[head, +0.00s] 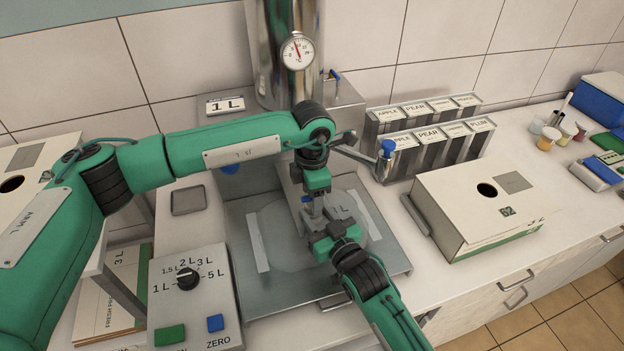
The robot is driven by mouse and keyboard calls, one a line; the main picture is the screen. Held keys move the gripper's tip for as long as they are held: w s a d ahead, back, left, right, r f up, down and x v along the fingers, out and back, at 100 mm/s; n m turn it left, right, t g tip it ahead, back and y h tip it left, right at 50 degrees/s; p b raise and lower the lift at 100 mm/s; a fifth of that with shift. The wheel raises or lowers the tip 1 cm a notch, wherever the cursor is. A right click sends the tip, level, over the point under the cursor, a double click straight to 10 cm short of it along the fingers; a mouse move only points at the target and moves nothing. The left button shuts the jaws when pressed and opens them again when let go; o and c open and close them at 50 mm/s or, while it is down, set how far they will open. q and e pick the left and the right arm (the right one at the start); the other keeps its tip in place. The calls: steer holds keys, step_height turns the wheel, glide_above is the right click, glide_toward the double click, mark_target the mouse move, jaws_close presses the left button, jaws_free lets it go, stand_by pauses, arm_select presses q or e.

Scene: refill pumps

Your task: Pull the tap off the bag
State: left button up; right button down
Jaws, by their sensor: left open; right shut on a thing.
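A clear, flat bag (268,222) marked 1 L lies on the metal plate under the steel filling machine. My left gripper (312,207) comes down over the middle of the bag, with its jaws open. A small grey-blue piece that looks like the tap shows between its fingers, mostly hidden. My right gripper (322,226) reaches in from the lower right, close below the left one. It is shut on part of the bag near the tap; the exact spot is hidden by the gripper.
A white carton with a round hole (480,210) stands right. Metal racks of labelled pouches (425,140) stand behind. Small cups (548,138) and blue bins (600,100) are far right.

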arm_select(q)
steer(key=shift+f, duration=0.55)
steer(key=c, duration=1.2)
steer(key=shift+c, duration=0.2)
steer(key=shift+r, duration=0.35)
steer(key=shift+r, duration=0.95)
steer(key=shift+r, duration=0.1)
